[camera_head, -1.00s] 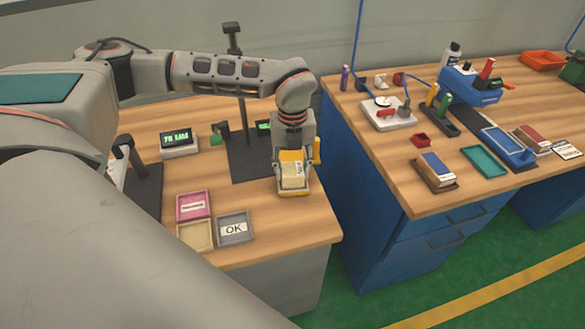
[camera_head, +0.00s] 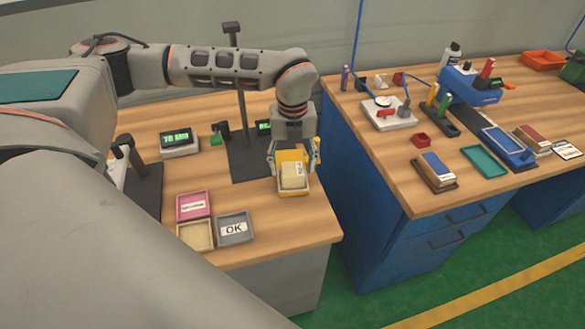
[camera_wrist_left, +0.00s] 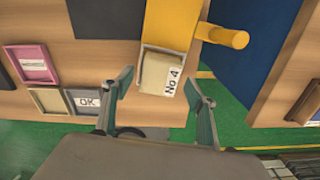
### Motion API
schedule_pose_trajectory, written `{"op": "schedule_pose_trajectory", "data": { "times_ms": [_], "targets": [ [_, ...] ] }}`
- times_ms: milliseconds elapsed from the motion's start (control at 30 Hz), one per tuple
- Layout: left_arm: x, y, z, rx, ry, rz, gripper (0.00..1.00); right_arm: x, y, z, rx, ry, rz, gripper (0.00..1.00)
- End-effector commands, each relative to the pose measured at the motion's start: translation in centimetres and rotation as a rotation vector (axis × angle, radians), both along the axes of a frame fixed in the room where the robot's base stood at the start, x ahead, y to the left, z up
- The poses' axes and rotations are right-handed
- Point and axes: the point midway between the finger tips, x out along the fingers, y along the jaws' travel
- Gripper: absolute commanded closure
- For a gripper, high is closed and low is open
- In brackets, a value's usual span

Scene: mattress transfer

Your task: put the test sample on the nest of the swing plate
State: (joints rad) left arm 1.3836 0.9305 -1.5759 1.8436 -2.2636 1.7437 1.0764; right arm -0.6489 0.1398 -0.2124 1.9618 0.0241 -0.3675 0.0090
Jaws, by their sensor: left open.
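The test sample is a beige block (camera_wrist_left: 155,72) with a white "No 4" label. It lies in the nest at the end of the yellow swing plate (camera_wrist_left: 170,22), which has a yellow knob (camera_wrist_left: 235,38) at its side. In the head view the sample (camera_head: 293,176) sits within the yellow plate's rim (camera_head: 294,193) near the bench edge. My left gripper (camera_wrist_left: 160,84) is open, its fingers spread either side of the block's near end and apart from it. In the head view the left gripper (camera_head: 294,157) is just behind and above the sample. My right gripper is not in view.
A pink tray (camera_head: 193,206), a beige tray (camera_head: 195,236) and a grey OK tray (camera_head: 235,229) lie to the left on the bench. A display box (camera_head: 179,143) and a dark stand (camera_head: 248,160) are behind. A blue bench (camera_head: 345,150) with several items stands at right.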

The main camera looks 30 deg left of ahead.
Motion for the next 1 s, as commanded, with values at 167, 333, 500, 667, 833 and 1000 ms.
{"op": "schedule_pose_trajectory", "data": {
  "times_ms": [167,333,500,667,833,1000],
  "targets": [
    [0.1,0.0,3.9,-0.001,-0.005,0.001,0.42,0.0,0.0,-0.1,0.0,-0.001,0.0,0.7],
    [0.1,0.0,7.2,0.0,-0.004,0.0,0.42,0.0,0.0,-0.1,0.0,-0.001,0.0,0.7],
    [0.1,0.0,9.3,0.0,-0.003,0.0,0.42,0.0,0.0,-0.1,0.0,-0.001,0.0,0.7],
    [0.0,0.0,10.2,0.0,0.0,0.0,0.42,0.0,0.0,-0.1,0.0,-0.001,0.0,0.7],
    [0.0,0.0,10.2,-0.001,0.001,-0.001,0.42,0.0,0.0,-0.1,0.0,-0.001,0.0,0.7],
    [0.0,0.0,10.2,0.0,0.0,-0.001,0.42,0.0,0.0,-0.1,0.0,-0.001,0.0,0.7]
  ]
}}
